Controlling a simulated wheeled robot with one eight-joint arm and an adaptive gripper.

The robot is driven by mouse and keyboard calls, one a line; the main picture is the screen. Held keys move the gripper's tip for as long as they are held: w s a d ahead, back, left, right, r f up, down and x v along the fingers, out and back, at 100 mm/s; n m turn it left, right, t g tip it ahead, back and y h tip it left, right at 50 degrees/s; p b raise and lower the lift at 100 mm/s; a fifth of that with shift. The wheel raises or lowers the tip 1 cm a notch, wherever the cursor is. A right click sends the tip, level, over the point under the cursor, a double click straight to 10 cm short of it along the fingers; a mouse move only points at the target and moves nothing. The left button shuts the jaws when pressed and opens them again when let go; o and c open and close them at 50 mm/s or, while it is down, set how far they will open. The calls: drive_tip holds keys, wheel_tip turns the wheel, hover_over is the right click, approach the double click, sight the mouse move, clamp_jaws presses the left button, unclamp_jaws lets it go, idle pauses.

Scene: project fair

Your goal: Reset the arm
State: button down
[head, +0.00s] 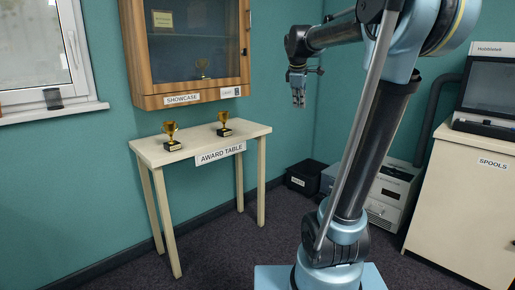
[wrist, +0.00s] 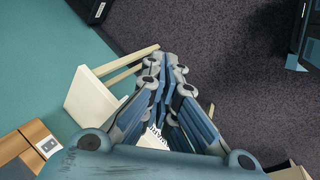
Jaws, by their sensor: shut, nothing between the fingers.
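My gripper (head: 299,94) hangs in the air to the right of the showcase and above the floor, pointing down. It is shut and empty. In the wrist view my gripper (wrist: 168,68) fills the middle, its fingers together above the dark carpet. My arm reaches up from the base and bends over at the top right of the head view.
The award table (head: 205,143) bears two gold trophies, one at left (head: 171,136) and one at right (head: 224,123). The wooden showcase (head: 145,66) hangs above, with a trophy inside. A spools cabinet (head: 465,200) stands right. A dark bin (head: 301,178) sits near the corner.

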drive_tip(key=s+d+f+m+g+y, duration=0.1)
drive_tip(key=s+f+m, duration=1.2)
drive_tip(key=s+f, duration=1.6)
drive_tip(key=s+g, duration=0.1)
drive_tip(key=s, duration=0.3)
drive_tip(key=shift+s+d+f+m+y, duration=0.15)
drive_tip(key=shift+d+f+m+y, duration=0.15)
drive_tip(key=shift+d+m+y, duration=0.1)
drive_tip(key=shift+w+f, duration=0.2)
drive_tip(key=shift+w, duration=0.3)
